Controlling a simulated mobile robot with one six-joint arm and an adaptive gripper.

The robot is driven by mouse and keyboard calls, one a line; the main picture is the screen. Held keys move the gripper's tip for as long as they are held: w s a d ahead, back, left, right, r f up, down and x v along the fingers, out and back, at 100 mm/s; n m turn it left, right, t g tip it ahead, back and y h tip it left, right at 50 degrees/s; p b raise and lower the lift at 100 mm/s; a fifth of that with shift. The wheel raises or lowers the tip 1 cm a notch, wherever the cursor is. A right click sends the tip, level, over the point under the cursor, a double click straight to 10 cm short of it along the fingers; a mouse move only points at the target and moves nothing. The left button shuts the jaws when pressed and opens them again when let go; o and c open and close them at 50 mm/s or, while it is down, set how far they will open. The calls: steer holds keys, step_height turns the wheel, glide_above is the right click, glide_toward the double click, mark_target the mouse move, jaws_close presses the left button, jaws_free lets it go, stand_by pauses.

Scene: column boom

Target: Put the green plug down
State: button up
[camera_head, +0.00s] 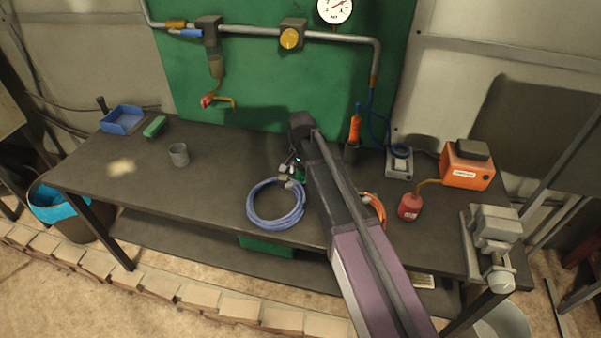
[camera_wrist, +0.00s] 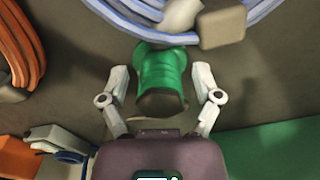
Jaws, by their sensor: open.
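The green plug (camera_wrist: 163,72) lies between the two fingers of my gripper (camera_wrist: 160,88) in the wrist view. The fingers are spread, with a gap on each side of the plug, so my gripper is open. The plug appears to rest on the dark bench top, beside the blue hose coil. In the head view a small bit of green (camera_head: 299,174) shows under my arm, next to my gripper (camera_head: 290,166); the rest is hidden by my arm.
The blue hose coil (camera_head: 275,222) lies in front of my gripper on the workbench (camera_head: 215,190). An orange coil (camera_head: 374,205) lies to the right, partly behind my arm. A grey cup (camera_head: 179,155) stands left.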

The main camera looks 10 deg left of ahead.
mark_target(301, 166)
steer(key=shift+r, duration=0.15)
step_height(301, 166, up, 12)
steer(key=p, duration=1.2)
steer(key=shift+d, duration=0.1)
stand_by(0.9)
steer(key=s+d+n, duration=0.1)
steer(key=s+d, duration=0.4)
steer(key=d, duration=0.4)
steer(key=s+d+n, duration=0.1)
steer(key=s+d, duration=0.5)
steer(key=d, duration=0.4)
steer(key=s+d+n, duration=0.1)
steer(key=s+d, duration=0.4)
steer(key=d, duration=0.5)
steer(key=shift+s+n, duration=0.25)
steer(key=shift+n, duration=0.15)
